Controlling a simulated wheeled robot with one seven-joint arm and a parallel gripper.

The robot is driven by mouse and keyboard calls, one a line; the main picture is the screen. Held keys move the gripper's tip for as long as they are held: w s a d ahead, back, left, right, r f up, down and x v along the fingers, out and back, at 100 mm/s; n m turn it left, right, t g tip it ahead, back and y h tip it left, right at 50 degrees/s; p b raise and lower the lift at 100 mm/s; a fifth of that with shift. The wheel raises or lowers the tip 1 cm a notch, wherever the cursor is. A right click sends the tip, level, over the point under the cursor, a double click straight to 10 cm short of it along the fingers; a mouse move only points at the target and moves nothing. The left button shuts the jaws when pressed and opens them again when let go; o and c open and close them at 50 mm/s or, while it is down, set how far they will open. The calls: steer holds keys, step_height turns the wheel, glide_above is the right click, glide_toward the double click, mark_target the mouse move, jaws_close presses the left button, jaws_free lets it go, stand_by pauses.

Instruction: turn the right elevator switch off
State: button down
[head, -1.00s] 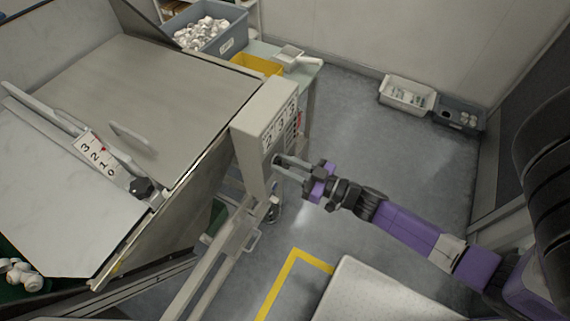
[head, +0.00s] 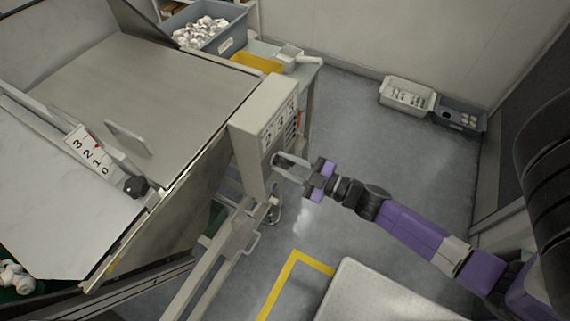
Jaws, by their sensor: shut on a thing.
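The control box (head: 262,124) is a pale upright housing on a post in the middle of the head view. Its right-hand face carries white labels with dark marks, and a small red part (head: 299,119) shows at its far edge. My gripper (head: 278,162), on the purple and black arm, reaches in from the right to the lower part of this face. Its grey fingers are shut on a small switch there. The fingers hide the switch, and its position cannot be read. The panel is seen at a steep angle, so the other switches are unclear.
A large metal hopper (head: 165,80) with a numbered scale (head: 87,152) and black knob (head: 135,187) fills the left. A grey bin of white parts (head: 232,42) and yellow tray (head: 262,62) stand behind. A pale surface (head: 385,295) lies front right. Floor (head: 400,150) right of the box is clear.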

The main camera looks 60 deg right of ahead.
steer(key=shift+n, duration=0.8)
steer(key=c, duration=1.1)
jaws_free()
steer(key=shift+c, duration=0.2)
steer(key=s+b, duration=0.1)
steer(key=s, duration=0.7)
steer(key=shift+b, duration=0.3)
steer(key=shift+d, duration=0.15)
